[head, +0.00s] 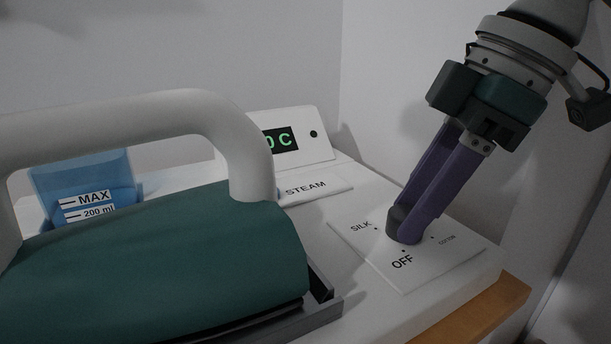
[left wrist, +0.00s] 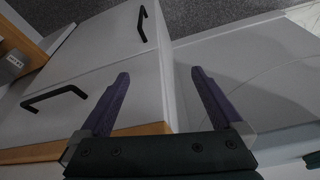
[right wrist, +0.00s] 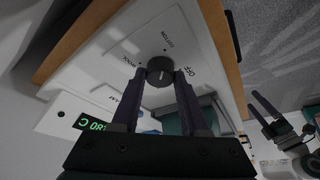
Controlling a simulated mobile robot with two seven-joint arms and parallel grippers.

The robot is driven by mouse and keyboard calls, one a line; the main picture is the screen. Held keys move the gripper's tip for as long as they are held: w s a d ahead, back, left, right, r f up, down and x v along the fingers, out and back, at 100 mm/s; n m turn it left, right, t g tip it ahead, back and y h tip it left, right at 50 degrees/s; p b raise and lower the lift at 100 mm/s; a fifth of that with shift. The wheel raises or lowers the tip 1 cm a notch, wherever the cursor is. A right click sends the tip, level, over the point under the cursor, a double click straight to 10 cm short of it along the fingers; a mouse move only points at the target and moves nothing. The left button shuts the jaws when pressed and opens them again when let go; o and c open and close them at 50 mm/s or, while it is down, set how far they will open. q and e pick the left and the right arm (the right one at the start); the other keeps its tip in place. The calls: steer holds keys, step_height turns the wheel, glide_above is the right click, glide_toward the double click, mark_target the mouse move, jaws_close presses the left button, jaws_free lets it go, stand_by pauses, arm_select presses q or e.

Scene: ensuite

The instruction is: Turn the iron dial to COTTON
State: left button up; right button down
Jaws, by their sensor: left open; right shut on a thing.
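The dark grey dial (head: 394,219) sits on a white plate (head: 408,281) at the right of the iron station. SILK is printed left of it, OFF in front and COTTON to the right. My right gripper (head: 406,226) is shut on the dial from above. In the right wrist view the dial (right wrist: 160,68) is between the fingertips (right wrist: 160,78). A pale line shows on its face, but I cannot tell which label it points to. The teal iron (head: 170,265) with a white handle rests at the left. My left gripper (left wrist: 158,80) is open and empty, away from the dial.
A display (head: 282,139) with green characters, partly hidden by the iron's handle, stands behind a STEAM label (head: 306,187). A blue water tank (head: 85,185) is behind the iron. A cabinet with black handles (left wrist: 143,24) lies below my left gripper. Walls are close behind and right.

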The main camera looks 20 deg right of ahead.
steer(key=shift+c, duration=2.1)
jaws_free()
steer(key=p+v, duration=0.2)
steer(key=v, duration=0.8)
